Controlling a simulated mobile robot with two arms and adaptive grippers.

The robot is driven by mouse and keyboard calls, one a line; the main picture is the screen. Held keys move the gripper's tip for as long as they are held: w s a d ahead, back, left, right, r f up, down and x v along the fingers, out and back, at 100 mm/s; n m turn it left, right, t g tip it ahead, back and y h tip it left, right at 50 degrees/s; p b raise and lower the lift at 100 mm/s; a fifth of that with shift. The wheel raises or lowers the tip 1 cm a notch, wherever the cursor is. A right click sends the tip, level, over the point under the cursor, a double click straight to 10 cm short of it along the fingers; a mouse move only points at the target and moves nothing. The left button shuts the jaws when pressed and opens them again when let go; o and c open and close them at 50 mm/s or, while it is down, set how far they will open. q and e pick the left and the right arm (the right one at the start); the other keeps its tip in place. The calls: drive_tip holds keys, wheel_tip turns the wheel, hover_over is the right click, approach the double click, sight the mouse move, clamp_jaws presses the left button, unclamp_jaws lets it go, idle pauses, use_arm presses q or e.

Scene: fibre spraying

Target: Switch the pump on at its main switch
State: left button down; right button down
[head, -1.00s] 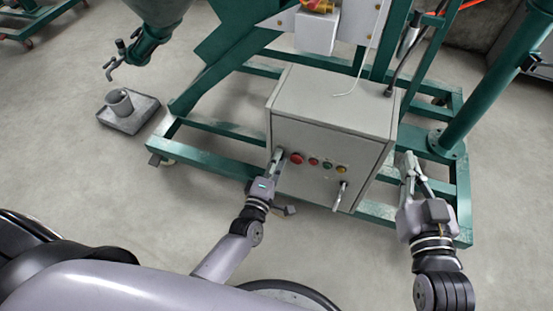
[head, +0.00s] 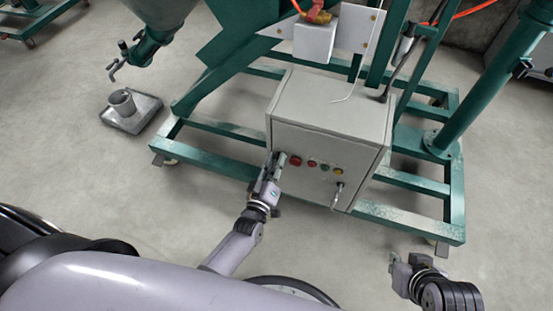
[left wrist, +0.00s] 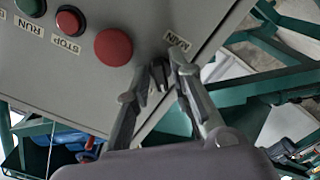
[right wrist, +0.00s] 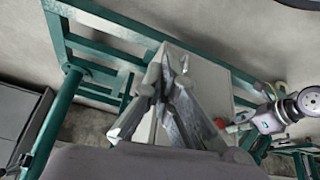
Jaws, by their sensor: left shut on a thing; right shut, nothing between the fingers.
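The pump's control box (head: 325,135) is a light grey cabinet in the green frame. Its main switch (left wrist: 160,72), a small dark knob beside the label MAIN (left wrist: 178,41), shows in the left wrist view between my left fingertips. My left gripper (head: 274,163) is shut on this knob at the box's left front edge; it shows close in the left wrist view (left wrist: 166,75). Fingers partly hide the knob, and I cannot tell its setting. My right gripper (head: 399,262) is shut and empty, low at the right, apart from the box; its fingertips touch in the right wrist view (right wrist: 169,60).
A large red button (left wrist: 113,47), a red STOP button (left wrist: 69,21) and a green RUN button (left wrist: 31,6) are close beside the switch. A silver handle (head: 337,195) sticks out of the box front. Green frame rails (head: 405,220) run around the box. Floor in front is clear.

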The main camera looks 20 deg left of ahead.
use_arm(q)
drive_tip(key=shift+f+m+p, duration=0.1)
drive_tip(key=shift+m+p, duration=0.9)
drive_tip(key=shift+m, duration=3.3)
use_arm(e)
drive_tip(key=shift+s+d+r+g, duration=0.15)
drive_tip(key=shift+s+g, duration=0.1)
drive_tip(key=shift+s, duration=0.3)
drive_tip(key=shift+s+d+r+g, duration=0.2)
drive_tip(key=shift+s+g, duration=0.1)
drive_tip(key=shift+s, duration=0.25)
drive_tip(key=shift+s+d+r+g, duration=0.15)
drive_tip(key=shift+s+g, duration=0.1)
drive_tip(key=shift+s, duration=0.3)
use_arm(q)
drive_tip(key=c, duration=1.7)
unclamp_jaws()
use_arm(e)
drive_tip(key=shift+a, duration=0.1)
use_arm(q)
drive_tip(key=s, duration=1.2)
drive_tip(key=shift+a, duration=0.25)
